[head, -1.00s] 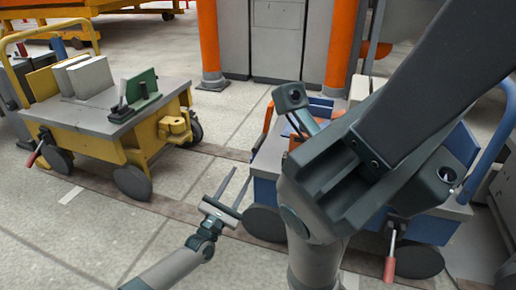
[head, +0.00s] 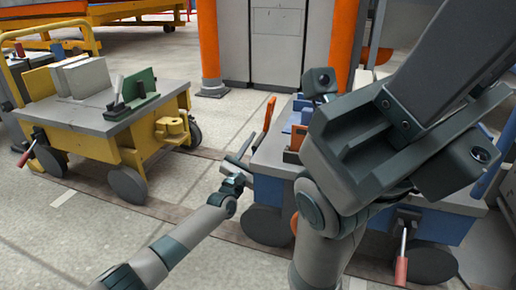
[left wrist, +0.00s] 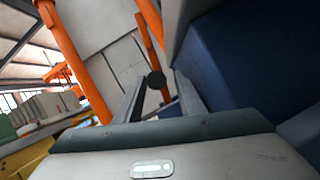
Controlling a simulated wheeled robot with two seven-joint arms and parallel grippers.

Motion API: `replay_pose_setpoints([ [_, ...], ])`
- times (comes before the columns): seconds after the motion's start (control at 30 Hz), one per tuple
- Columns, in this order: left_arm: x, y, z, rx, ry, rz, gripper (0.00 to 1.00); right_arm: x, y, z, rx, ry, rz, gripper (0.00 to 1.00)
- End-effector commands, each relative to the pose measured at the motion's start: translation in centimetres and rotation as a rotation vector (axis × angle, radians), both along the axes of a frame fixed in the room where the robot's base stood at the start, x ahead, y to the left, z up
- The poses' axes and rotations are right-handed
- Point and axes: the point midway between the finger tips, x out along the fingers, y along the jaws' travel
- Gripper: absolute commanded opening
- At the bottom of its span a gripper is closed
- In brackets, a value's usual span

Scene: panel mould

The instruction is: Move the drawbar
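An orange bar (head: 268,115), which looks like the drawbar, stands upright and slightly tilted at the left end of the blue cart (head: 278,155). My left gripper (head: 244,152) is just left of and below it, pointing up toward it. In the left wrist view my left gripper (left wrist: 160,105) has its fingers apart. An orange bar (left wrist: 150,22) and a dark round end (left wrist: 156,80) show beyond and between the fingertips. I cannot tell whether they touch. My right arm covers much of the blue cart; its gripper is not visible.
A yellow cart (head: 85,125) with grey blocks (head: 82,78) and a green bracket (head: 135,90) stands at the left. A red-handled lever (head: 402,262) hangs on the blue cart's near side. Orange posts (head: 208,45) stand behind. The floor between the carts is clear.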

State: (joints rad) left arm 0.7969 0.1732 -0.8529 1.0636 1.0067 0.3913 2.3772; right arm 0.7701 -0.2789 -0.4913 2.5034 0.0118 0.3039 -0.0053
Motion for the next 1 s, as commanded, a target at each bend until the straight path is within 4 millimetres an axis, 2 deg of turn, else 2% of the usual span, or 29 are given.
replay_pose_setpoints([
  [0.27,0.08,-0.03,0.01,0.0,0.001,0.0,0.36,0.03,-0.03,0.01,0.002,0.001,-0.001,0.31],
  [0.3,0.08,-0.03,0.01,0.0,0.001,0.0,0.31,0.03,-0.03,0.01,0.002,0.001,-0.001,0.31],
  [0.43,0.07,-0.02,0.0,0.0,0.001,0.0,0.0,0.03,-0.03,0.0,0.002,0.0,0.0,0.31],
  [1.0,0.16,0.29,-0.01,-0.042,0.016,0.0,0.0,0.04,0.02,-0.04,0.002,0.001,0.002,0.31],
])
